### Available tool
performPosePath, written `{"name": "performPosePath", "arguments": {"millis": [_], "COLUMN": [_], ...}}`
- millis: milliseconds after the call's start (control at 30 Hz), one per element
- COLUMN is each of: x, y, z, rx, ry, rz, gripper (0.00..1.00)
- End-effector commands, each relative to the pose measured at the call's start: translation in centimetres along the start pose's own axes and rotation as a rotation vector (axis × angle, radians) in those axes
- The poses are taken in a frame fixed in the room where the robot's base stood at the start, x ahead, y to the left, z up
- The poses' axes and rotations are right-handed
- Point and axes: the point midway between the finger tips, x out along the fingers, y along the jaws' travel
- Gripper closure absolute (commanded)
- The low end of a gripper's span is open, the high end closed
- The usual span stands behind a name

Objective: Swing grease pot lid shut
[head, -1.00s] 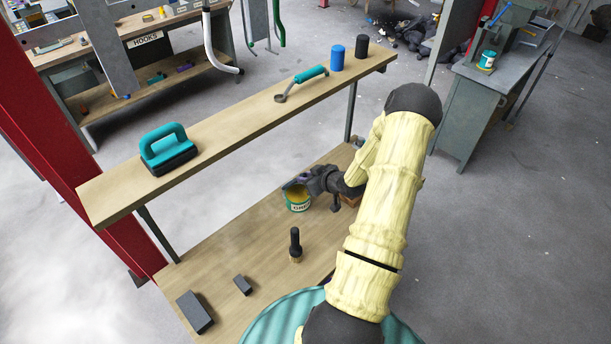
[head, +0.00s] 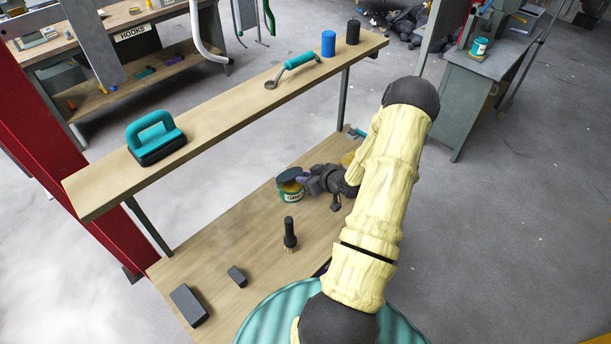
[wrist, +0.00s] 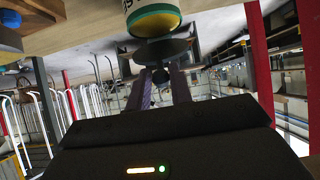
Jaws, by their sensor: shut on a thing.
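The grease pot (head: 291,195) is a small teal and yellow can with a white label, upright on the lower wooden shelf. My gripper (head: 309,182) reaches in from the right beside the lid. In the wrist view the picture is upside down: the pot (wrist: 153,18) is at the top and the lid (wrist: 165,52) is just beyond my fingers (wrist: 160,84). They are shut on a small dark part of the lid.
On the lower shelf (head: 245,235) stand a dark-handled brush (head: 289,233) and two dark blocks (head: 188,305). The upper shelf (head: 215,105) holds a teal float (head: 157,138), a teal-handled tool (head: 298,61) and blue and black cylinders.

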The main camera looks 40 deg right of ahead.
Motion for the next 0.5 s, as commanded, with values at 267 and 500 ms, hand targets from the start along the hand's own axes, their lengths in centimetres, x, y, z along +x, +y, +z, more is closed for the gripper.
{"name": "performPosePath", "arguments": {"millis": [267, 500], "x": [0.1, 0.3], "y": [0.0, 0.0], "z": [1.1, 2.9], "rx": [0.001, 0.001], "ry": [-0.004, -0.003], "rz": [0.001, 0.001], "gripper": [0.93, 0.93]}}
